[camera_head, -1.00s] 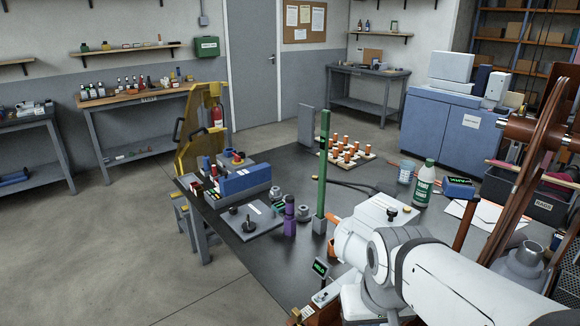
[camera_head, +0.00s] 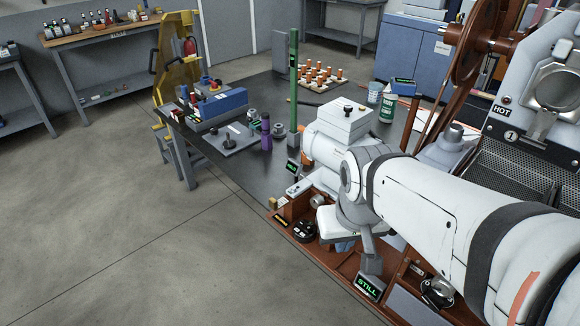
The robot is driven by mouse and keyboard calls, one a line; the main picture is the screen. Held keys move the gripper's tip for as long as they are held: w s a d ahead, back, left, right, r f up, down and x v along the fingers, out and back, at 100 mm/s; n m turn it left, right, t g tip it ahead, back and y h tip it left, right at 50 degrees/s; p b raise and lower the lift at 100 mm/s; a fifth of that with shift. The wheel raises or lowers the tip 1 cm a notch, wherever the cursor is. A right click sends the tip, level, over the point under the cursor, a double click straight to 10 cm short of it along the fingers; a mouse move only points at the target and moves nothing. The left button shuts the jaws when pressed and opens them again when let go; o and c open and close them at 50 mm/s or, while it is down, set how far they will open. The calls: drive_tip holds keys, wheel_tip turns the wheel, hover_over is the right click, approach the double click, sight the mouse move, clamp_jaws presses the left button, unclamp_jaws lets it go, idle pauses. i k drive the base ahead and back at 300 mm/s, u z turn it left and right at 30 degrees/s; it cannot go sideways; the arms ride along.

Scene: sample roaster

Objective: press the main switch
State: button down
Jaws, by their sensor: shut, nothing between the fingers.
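I cannot single out the main switch for certain. A reddish-brown machine base (camera_head: 335,262) runs along the front of the table and carries small controls. A round black control with pale spots (camera_head: 303,230) sits at its left end, beside small yellow-marked labels. A small pale box (camera_head: 299,188) lies just behind it. My white arm reaches in from the lower right and bends above the base, hiding part of it. I cannot make out my gripper's fingers; the arm's far end is hidden among its own links and the base.
A small display reading STILL (camera_head: 369,287) stands at the base's front. The roaster (camera_head: 510,130), with a HOT sign, rises at the right. The floor at left is clear.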

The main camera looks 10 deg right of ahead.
sight(306, 227)
drive_tip(key=z, duration=1)
drive_tip(key=k, duration=1.25)
drive_tip(key=u, duration=0.85)
drive_tip(key=i, duration=1.65)
drive_tip(key=u, duration=0.1)
